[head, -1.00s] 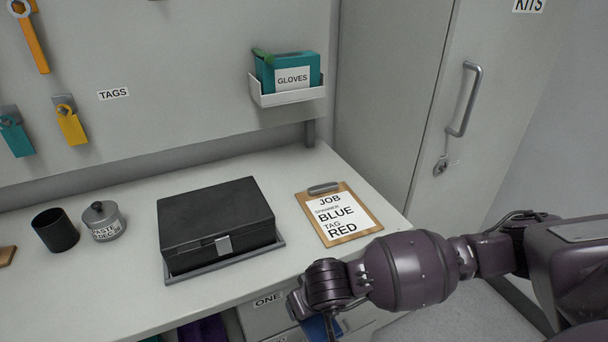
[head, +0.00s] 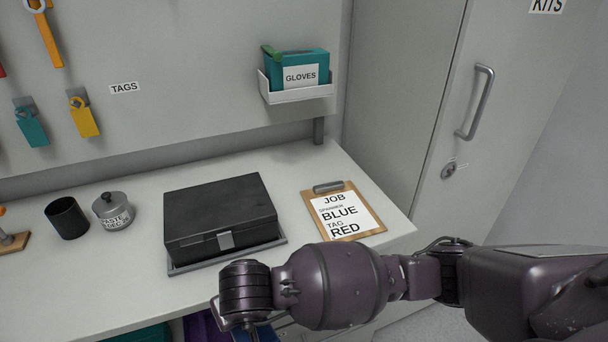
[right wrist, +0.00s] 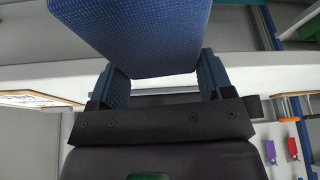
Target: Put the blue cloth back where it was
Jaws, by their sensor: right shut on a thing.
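The blue cloth (right wrist: 140,35) is a textured dark-blue block in the right wrist view, between the fingers of my right gripper (right wrist: 163,78), which is shut on it. In the head view only a small blue piece of the cloth (head: 264,334) shows at the bottom edge, below my right wrist. My right arm reaches in from the right, in front of the bench edge; its fingers are mostly cut off there. My left gripper is not in view.
On the bench (head: 110,285) stand a black case (head: 222,212), a clipboard (head: 312,205), a dark cup (head: 67,218) and a paste tin (head: 113,211). Purple (head: 205,328) and teal (head: 140,335) items show below the bench top. A gloves box (head: 300,68) sits on the wall.

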